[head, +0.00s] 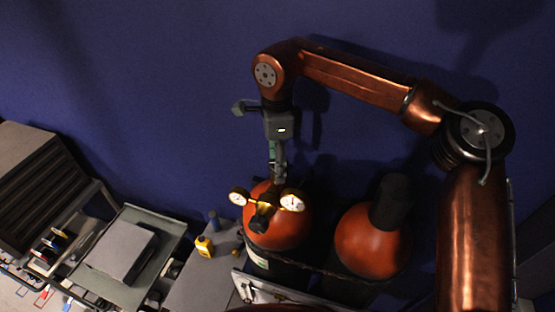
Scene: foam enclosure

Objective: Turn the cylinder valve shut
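An orange-topped gas cylinder (292,229) stands upright near the picture's middle. A brass regulator with a left gauge (238,199), a right gauge (292,201) and a black knob (260,223) sits at its top. My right gripper (279,178) comes down from above, with its tips at the cylinder's top just behind the regulator. The valve handle cannot be made out; the gripper and regulator cover that area. Whether the fingers are touching or closed on the valve is too small to tell. My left gripper is not in view.
A second orange cylinder (365,243) with a black cap (391,202) stands close on the right. A rail (290,297) runs in front. A yellow bottle (204,246) stands on a grey surface to the left, beside a tray cart (172,229). A blue wall rises behind.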

